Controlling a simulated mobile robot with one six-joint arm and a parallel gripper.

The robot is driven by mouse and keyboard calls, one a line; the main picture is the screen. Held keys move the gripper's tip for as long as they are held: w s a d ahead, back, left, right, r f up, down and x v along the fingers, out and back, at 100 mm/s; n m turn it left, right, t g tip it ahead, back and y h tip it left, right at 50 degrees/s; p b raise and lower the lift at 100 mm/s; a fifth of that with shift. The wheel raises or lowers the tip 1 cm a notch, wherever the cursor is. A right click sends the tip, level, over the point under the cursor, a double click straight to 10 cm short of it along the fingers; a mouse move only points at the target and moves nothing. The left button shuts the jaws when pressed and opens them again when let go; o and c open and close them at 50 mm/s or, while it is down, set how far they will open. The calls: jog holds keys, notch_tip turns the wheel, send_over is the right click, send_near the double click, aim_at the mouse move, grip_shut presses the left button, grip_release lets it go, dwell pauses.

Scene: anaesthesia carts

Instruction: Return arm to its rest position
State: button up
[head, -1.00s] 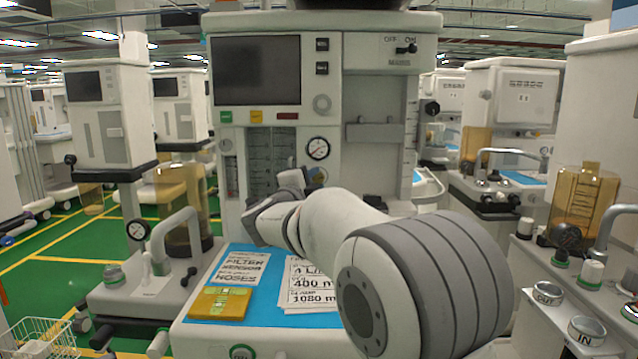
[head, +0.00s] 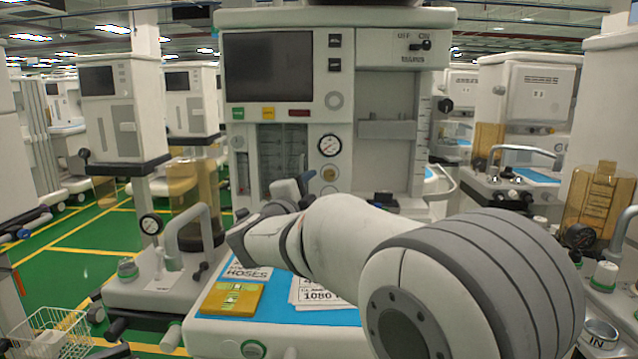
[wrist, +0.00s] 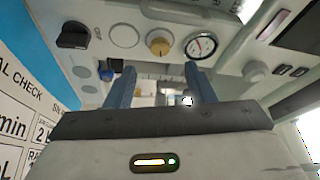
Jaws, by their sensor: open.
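My gripper shows in the wrist view (wrist: 157,92), its two blue-grey fingers apart with nothing between them. Beyond the fingers is the cart's front panel with a dark knob (wrist: 73,36), a yellow knob (wrist: 159,44) and a round gauge (wrist: 200,45). In the head view my arm reaches over the blue work surface (head: 276,302) of the anaesthesia cart (head: 381,85). The gripper's fingertips are mostly hidden there behind my arm. No held object is visible.
A yellow box (head: 232,298) and printed sheets (head: 318,292) lie on the blue surface. A pipe-handled unit (head: 160,262) stands at left, a wire basket (head: 48,335) at lower left. Another cart (head: 525,110) stands at right. Green floor (head: 95,235) is open at left.

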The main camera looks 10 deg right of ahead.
jog(key=shift+s+a, duration=0.15)
jog(key=shift+s, duration=0.15)
jog(key=s+a+r+n+y+p, duration=0.2)
jog(key=s+r+n+y+p, duration=0.4)
jog(key=n+y+p, duration=0.6)
jog(key=s+d+f+n+g+p, duration=0.1)
jog(key=s+d+n+g+p, duration=0.2)
jog(key=s, duration=0.6)
jog(key=s+d+f+n+g+h+p, duration=0.1)
jog(key=s+d+f+n+g+p, duration=0.1)
jog(key=s+g+p, duration=0.4)
jog(key=s+d+f+n+g+p, duration=0.2)
jog(key=s+d+n+g+p, duration=0.2)
jog(key=s, duration=0.8)
jog(key=shift+f+n+g+h, duration=0.25)
jog(key=shift+n+g+h, duration=0.05)
jog(key=shift+n, duration=0.1)
